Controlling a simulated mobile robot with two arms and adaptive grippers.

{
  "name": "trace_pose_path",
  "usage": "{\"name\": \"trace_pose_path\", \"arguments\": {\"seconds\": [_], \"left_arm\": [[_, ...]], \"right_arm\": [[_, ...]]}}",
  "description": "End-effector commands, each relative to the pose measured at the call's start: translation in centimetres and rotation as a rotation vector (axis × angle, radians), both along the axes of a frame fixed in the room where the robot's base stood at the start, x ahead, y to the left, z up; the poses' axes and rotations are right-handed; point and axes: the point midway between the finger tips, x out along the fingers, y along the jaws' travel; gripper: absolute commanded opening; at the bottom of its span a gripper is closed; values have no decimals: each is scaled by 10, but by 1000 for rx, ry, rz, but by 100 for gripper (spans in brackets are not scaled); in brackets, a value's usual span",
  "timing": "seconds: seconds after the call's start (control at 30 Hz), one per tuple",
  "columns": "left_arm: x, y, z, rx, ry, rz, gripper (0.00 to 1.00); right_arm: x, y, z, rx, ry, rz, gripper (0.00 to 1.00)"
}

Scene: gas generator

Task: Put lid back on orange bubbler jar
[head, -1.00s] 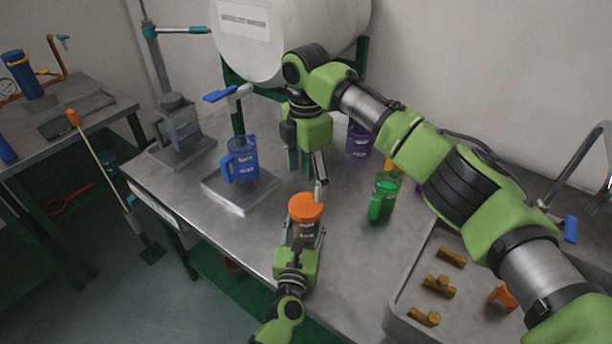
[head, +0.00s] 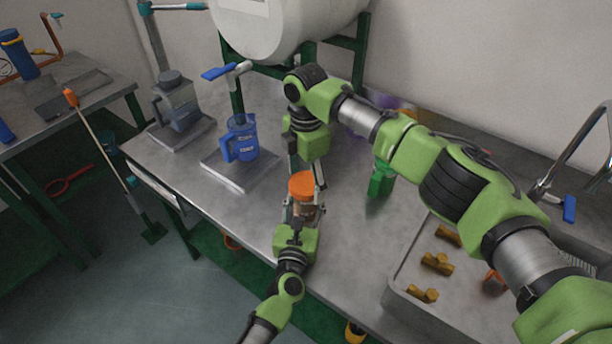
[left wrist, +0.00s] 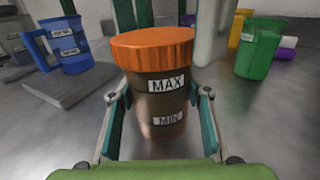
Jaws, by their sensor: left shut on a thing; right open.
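The bubbler jar (head: 304,206) is a brown see-through vessel standing upright at the table's front edge, with MAX and MIN labels showing in the left wrist view (left wrist: 166,108). The orange lid (head: 301,186) sits on its top and looks level in the left wrist view (left wrist: 152,46). My left gripper (head: 301,212) is shut on the jar's body, one finger on each side. My right gripper (head: 306,176) is open at the lid, reaching down from above and behind. Its fingers come down toward opposite sides of the lid; I cannot tell whether they touch it.
A blue jug (head: 241,140) stands on a plate to the left, with a grey jug (head: 176,104) beyond. A green jug (head: 381,178) stands right of the jar, partly hidden by my right arm. A sink tray (head: 398,292) with brown fittings (head: 437,263) lies at right.

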Motion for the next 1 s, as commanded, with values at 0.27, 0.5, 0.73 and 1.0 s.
{"name": "trace_pose_path", "arguments": {"seconds": [0.27, 0.5, 0.73, 1.0], "left_arm": [[0, 0, 1, 0, -1, 0, 0], [0, 0, 1, 0, -1, 0, 0], [0, 0, 1, 0, -1, 0, 0], [0, 0, 1, 1, -1, 0, 0]], "right_arm": [[0, 0, 0, 0, 0, 0, 32], [0, 1, 0, 3, 1, -145, 32], [-1, 2, -1, 3, 4, -638, 32], [0, 1, -1, 2, 4, -1251, 32]]}}
